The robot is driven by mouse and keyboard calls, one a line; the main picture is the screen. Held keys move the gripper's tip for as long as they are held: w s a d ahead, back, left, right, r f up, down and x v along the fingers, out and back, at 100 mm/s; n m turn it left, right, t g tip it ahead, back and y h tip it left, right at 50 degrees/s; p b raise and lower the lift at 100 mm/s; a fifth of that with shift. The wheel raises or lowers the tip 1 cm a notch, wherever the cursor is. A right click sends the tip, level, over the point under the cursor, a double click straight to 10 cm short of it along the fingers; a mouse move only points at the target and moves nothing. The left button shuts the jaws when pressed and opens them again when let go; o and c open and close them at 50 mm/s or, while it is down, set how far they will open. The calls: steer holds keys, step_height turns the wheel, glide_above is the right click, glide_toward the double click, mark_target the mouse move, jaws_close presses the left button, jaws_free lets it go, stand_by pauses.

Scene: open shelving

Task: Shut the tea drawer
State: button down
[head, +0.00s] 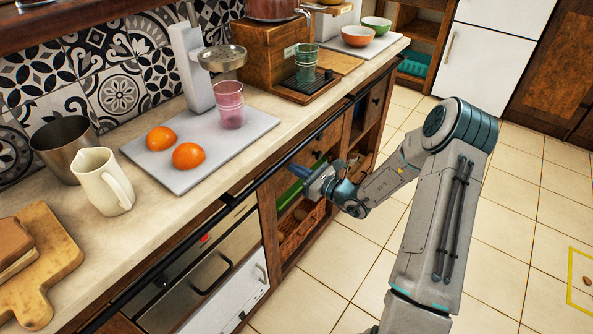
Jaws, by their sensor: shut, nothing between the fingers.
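My gripper (297,171) is shut and empty, in front of the wooden cabinet under the counter. A wooden drawer front (325,139) with a dark knob sits just under the counter edge, above and behind my gripper. A second small drawer front (377,98) with a knob is farther along to the right. No label shows which is the tea drawer. Both fronts look about flush with the cabinet, but a small gap cannot be judged. My gripper hides part of the cabinet, and I cannot tell whether it touches anything.
Below my gripper, open shelves hold a green item (287,197) and a wicker basket (300,229). A dark rail (262,178) runs along the counter edge. An oven (205,270) stands to the left. The tiled floor (511,200) on the right is mostly clear.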

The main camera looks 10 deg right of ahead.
steer(key=p+v, duration=0.1)
steer(key=v, duration=1.3)
steer(key=s+a+r+n+g+h+p, duration=0.1)
steer(key=s+a+r+n+g+p, duration=0.3)
steer(key=s+a+r+n+g, duration=0.3)
steer(key=s+a+r+n+g+h+p, duration=0.2)
steer(key=s+a+r+n+g+p, duration=0.15)
steer(key=s+r+n+g, duration=0.45)
steer(key=s+d+r+n+t+h+p, duration=0.2)
steer(key=s+r+n+h+p, duration=0.1)
steer(key=r, duration=0.5)
steer(key=s+d+r+n+t+h+p, duration=0.3)
steer(key=s+r+n+h+p, duration=0.1)
steer(key=r+n, duration=0.4)
steer(key=s+r+h, duration=0.1)
steer(key=h, duration=0.1)
steer(key=shift+d+n+h, duration=0.2)
steer(key=shift+n+h, duration=0.2)
